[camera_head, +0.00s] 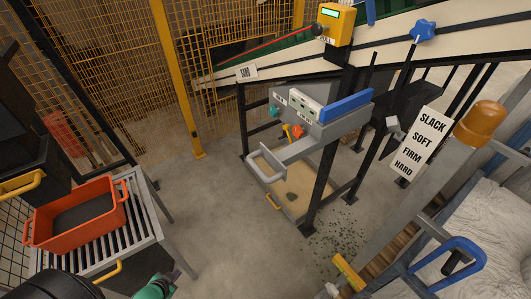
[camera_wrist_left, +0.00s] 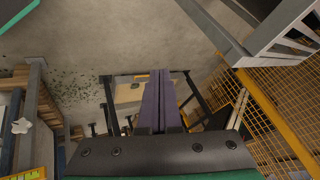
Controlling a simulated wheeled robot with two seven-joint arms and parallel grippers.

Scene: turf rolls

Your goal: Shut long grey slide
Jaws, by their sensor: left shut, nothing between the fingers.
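The long grey slide (camera_head: 288,152) sticks out to the left from the grey control box (camera_head: 318,118) on the black stand. Its looped grey handle (camera_head: 268,172) is at the outer end, above a sand-coloured tray (camera_head: 290,198). I cannot pick the slide out clearly in the left wrist view. My left gripper (camera_wrist_left: 160,78) shows there with its dark purple fingers together and nothing between them. In the head view only a teal and black part of my left arm shows at the bottom left, apart from the slide. My right gripper is not in view.
An orange crate (camera_head: 75,215) stands on a slatted grey table (camera_head: 150,225) at the left. Yellow mesh fencing (camera_head: 100,70) is behind. A sloping conveyor (camera_head: 400,35) crosses above the control box. Open concrete floor (camera_head: 225,215) lies between the table and the stand.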

